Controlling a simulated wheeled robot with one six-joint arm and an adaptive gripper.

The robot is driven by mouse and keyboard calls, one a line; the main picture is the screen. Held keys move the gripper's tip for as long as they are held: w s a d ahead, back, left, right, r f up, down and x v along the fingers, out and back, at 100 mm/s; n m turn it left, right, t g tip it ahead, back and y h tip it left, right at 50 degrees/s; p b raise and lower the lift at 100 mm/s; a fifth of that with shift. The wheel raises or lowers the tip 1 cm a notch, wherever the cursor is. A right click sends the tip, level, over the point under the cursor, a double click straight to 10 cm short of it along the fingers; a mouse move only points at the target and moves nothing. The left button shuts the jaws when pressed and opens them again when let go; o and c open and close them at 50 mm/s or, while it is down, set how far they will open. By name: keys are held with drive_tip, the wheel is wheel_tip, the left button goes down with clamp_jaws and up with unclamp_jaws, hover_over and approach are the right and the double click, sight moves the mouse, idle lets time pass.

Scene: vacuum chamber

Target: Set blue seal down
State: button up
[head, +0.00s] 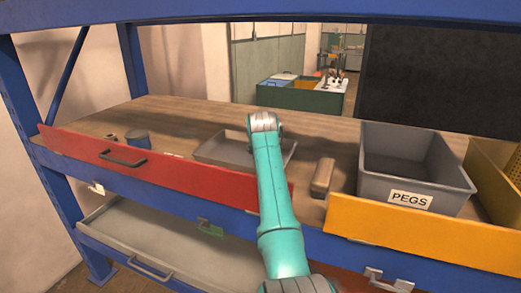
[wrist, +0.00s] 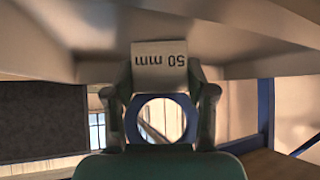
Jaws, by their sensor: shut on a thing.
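In the wrist view my gripper (wrist: 160,92) is shut on a blue ring, the blue seal (wrist: 131,122), held between its two fingers. A pale tag marked "50 mm" (wrist: 159,54) shows upside down just above the ring. The ring's open hole faces the camera. In the head view my arm reaches forward over the shelf, and its far end hides the gripper and the seal. A shallow grey tray (head: 222,151) lies on the wooden shelf, partly behind the arm. I cannot tell how high the seal is above the shelf.
A grey bin labelled PEGS (head: 410,176) stands right, beside a brown block (head: 323,177). A blue cylinder (head: 138,140) and a small metal part (head: 111,137) sit left. Red (head: 160,165) and yellow (head: 420,240) fronts edge the shelf. Bare wood shows behind the tray.

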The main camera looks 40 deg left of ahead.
drive_tip(key=o, duration=1.1)
drive_tip(key=shift+o, duration=0.2)
drive_tip(key=v, duration=1.2)
